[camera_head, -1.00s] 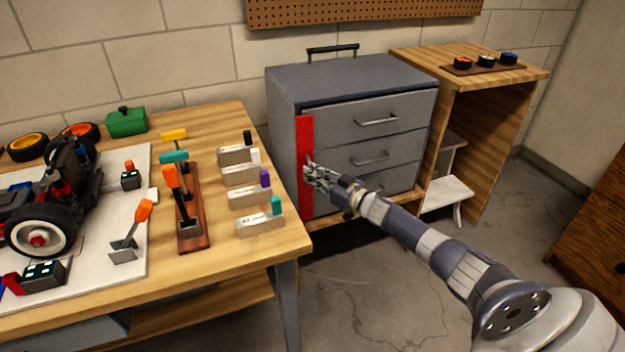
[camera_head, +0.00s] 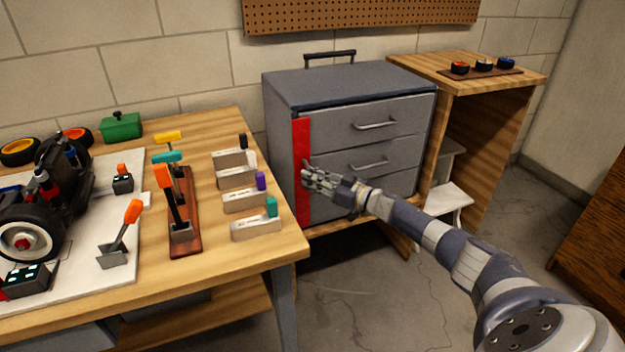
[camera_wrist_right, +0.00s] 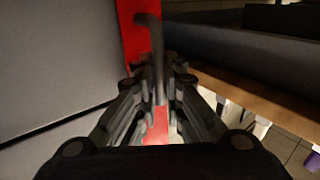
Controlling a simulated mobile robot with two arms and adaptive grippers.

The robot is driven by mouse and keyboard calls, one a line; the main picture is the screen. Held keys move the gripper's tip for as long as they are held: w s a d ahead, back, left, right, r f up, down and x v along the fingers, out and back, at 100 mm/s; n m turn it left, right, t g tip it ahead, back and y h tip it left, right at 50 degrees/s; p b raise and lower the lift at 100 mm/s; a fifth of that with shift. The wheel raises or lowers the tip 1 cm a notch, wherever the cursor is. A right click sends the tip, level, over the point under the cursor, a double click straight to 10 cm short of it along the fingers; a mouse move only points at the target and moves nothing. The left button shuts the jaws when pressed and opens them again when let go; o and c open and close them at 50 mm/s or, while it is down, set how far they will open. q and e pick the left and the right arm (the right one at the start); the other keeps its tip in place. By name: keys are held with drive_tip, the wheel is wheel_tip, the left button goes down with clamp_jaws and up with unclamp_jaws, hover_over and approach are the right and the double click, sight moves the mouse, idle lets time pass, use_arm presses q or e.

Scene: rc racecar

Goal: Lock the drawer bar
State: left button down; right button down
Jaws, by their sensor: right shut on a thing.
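The red drawer bar (camera_head: 301,141) stands upright along the left front edge of the grey drawer cabinet (camera_head: 340,84). The three drawers (camera_head: 385,115) look closed. My right gripper (camera_head: 306,173) is at the bar's middle. In the right wrist view its fingers (camera_wrist_right: 160,108) are shut on the bar's dark curved handle (camera_wrist_right: 152,42), with the red bar behind it. The fingers hide part of the handle and bar. I cannot tell whether the bar lies flush on the drawer fronts. My left gripper is out of view.
A wooden workbench (camera_head: 205,275) with a toy car (camera_head: 50,190), levers and several labelled blocks stands close to the left of the cabinet. A wooden shelf unit (camera_head: 507,115) and a white stool (camera_head: 446,196) are on the right. The floor in front is clear.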

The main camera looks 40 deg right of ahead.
drive_tip(key=c, duration=1.7)
unclamp_jaws()
drive_tip(key=shift+s, duration=0.1)
drive_tip(key=v, duration=1.1)
drive_tip(key=shift+s+d, duration=0.25)
drive_tip(key=shift+s, duration=0.1)
